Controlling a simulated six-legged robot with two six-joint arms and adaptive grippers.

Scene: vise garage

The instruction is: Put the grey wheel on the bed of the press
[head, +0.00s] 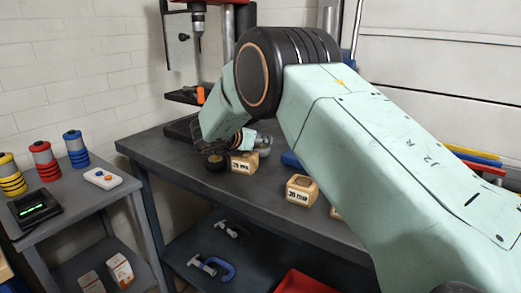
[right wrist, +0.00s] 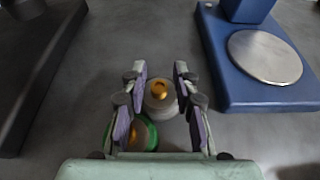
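In the right wrist view the grey wheel (right wrist: 161,108), with a brass-coloured hub, is on the dark bench top between the fingers of my right gripper (right wrist: 160,75). The fingers are spread on both sides of it, and I see no clear grip. The press has a blue base with a round silver plate, its bed (right wrist: 265,57), to the right of the wheel. The bed is bare. In the head view my right arm hides most of the press, and a bit of blue (head: 290,160) shows beside the arm. My left gripper is in neither view.
A green-rimmed wheel (right wrist: 145,135) lies close by the grey one, partly behind a finger. A black base (right wrist: 35,60) is at the left. Wooden blocks (head: 301,190) with labels stand along the bench. A drill press (head: 198,30) rises at the back. A side table (head: 85,215) holds coloured ring stacks.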

